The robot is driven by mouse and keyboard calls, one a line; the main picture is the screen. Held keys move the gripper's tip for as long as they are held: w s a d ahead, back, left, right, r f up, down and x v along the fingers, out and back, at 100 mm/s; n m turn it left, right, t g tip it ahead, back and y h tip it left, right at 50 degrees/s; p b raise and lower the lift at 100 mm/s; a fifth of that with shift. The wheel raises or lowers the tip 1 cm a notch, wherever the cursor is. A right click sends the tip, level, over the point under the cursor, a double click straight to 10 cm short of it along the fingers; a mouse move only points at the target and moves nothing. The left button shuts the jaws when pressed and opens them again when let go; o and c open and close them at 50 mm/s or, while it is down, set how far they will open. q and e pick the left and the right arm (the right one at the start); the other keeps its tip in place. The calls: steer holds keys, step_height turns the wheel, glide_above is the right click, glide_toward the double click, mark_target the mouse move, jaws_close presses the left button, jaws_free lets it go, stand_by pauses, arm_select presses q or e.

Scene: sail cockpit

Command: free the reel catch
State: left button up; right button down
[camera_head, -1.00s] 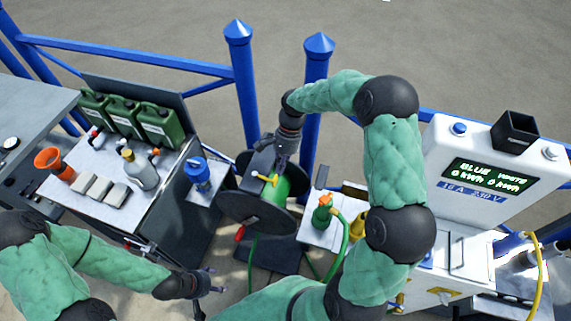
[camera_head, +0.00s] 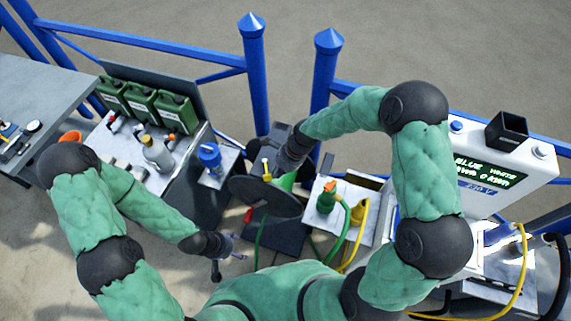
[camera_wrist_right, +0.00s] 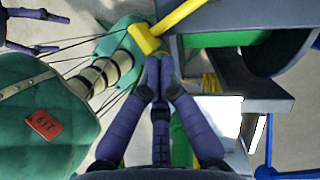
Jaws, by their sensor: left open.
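The hose reel has a dark disc (camera_head: 262,197) and stands in the middle of the head view, with green hose behind the disc. A yellow catch (camera_head: 266,170) sits at its top; its blocky end and bar also show in the right wrist view (camera_wrist_right: 146,39). My right gripper (camera_wrist_right: 158,62) has its fingers closed together, tips against the yellow end; whether they pinch it is unclear. In the head view its fingers are hidden behind the wrist. My left gripper (camera_head: 226,256) is open and empty, low and left of the reel; it also shows in the right wrist view (camera_wrist_right: 45,32).
A red handle (camera_head: 248,215) juts below the disc. A blue connector (camera_head: 210,157) stands left of the reel; a green tap fitting (camera_head: 326,198) and yellow hose (camera_head: 357,215) stand right. Green canisters (camera_head: 175,110) line the left bench. A white meter box (camera_head: 505,165) is at right.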

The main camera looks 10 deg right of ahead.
mark_target(268, 177)
arm_select(q)
steer(key=shift+r+p, duration=1.7)
steer(key=shift+r, duration=0.3)
arm_select(e)
steer(key=shift+s+a+m, duration=0.15)
steer(key=shift+a+m, duration=0.05)
steer(key=shift+a, duration=0.8)
steer(key=shift+s+a+m, duration=0.1)
steer(key=shift+a+m, duration=0.1)
steer(key=shift+a, duration=0.85)
